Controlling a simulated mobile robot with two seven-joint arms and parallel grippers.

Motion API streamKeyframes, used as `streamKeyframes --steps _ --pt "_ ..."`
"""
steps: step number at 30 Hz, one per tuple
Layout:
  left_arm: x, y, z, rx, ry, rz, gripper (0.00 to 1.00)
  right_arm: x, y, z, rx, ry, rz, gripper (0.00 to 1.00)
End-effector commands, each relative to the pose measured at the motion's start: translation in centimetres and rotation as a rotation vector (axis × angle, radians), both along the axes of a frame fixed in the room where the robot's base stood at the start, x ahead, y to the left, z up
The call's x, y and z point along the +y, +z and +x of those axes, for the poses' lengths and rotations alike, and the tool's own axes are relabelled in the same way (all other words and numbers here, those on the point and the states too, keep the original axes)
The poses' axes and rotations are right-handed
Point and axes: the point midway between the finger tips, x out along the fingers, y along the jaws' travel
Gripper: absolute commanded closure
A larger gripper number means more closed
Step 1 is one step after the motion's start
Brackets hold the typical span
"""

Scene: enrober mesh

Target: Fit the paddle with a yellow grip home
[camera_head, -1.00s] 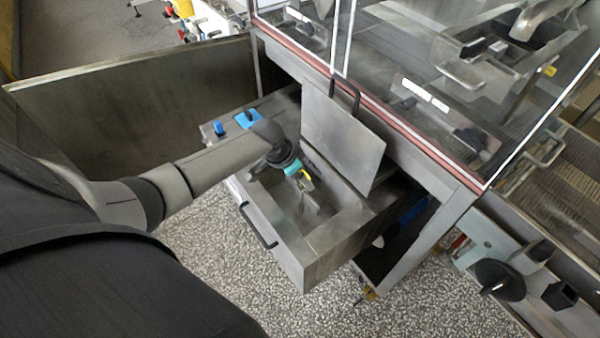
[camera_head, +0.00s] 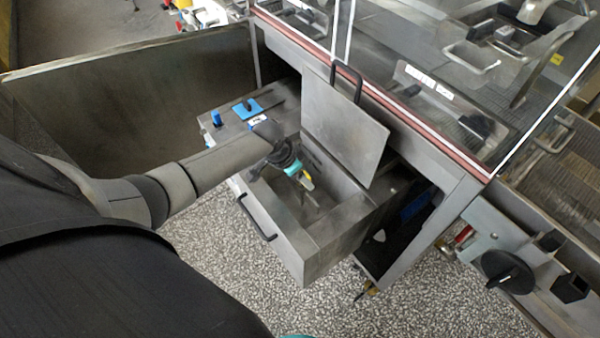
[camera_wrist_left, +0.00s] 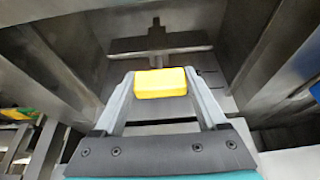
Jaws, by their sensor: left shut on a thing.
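The paddle's yellow grip (camera_wrist_left: 160,82) is clamped between the two grey fingers of my left gripper (camera_wrist_left: 162,86) in the left wrist view. The paddle's lower end is not clear. My right gripper's fingers are not seen.
A raised steel lid (camera_head: 345,125) with a black handle stands behind the tank opening. A blue notched piece (camera_head: 247,109) and a blue knob (camera_head: 216,118) sit on the left deck. Speckled floor lies in front.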

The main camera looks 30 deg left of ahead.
Motion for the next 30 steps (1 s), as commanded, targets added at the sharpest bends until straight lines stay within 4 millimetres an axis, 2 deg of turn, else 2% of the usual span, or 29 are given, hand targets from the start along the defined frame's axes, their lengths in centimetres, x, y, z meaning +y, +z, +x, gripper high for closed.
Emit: streamKeyframes --steps 21,30 --pt "0.0 -2.9 0.1 -0.002 0.001 -0.001 1.0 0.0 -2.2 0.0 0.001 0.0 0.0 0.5" --pt "0.0 -3.6 0.1 -0.003 0.0 -0.001 1.0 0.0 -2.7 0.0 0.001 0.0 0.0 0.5"
